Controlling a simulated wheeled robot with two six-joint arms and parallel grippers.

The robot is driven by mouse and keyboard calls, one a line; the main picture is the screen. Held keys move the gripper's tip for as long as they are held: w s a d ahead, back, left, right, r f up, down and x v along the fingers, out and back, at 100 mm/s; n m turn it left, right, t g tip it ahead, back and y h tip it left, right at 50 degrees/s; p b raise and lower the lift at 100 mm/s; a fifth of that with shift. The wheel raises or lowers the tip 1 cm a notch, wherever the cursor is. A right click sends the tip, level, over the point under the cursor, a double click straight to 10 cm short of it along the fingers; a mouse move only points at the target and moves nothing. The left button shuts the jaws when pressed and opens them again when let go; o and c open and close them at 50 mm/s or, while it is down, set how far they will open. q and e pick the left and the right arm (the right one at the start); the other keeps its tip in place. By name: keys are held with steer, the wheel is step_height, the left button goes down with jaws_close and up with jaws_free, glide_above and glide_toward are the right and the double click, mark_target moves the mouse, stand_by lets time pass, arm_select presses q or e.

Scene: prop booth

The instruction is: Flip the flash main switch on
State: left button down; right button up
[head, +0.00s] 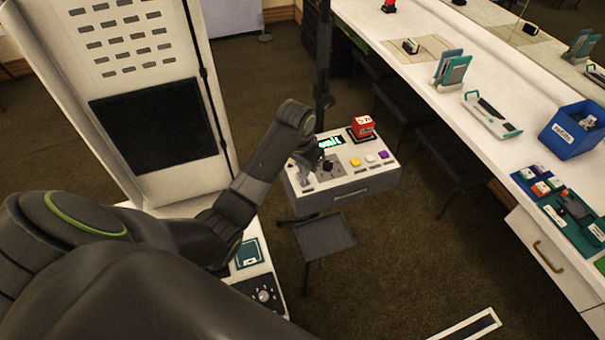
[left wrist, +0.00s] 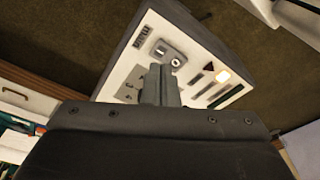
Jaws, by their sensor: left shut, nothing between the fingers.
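My left gripper (head: 303,160) is over that left end, shut and empty. In the left wrist view the shut fingers (left wrist: 160,84) point at a white panel (left wrist: 118,82) with a metal plate (left wrist: 168,53), dark slots and a bright lit patch (left wrist: 222,76). The fingers and wrist hide part of the panel.
A red device (head: 362,126) sits on the box's back right. A white counter (head: 440,75) runs along the right with a blue bin (head: 570,131) and trays. A tall white cabinet stands at the left. A dark pole rises behind the box; a small grey tray (head: 325,236) is in front.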

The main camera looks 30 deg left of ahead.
mark_target(304, 182)
arm_select(q)
steer(key=shift+r, duration=2.1)
steer(key=shift+f, duration=0.1)
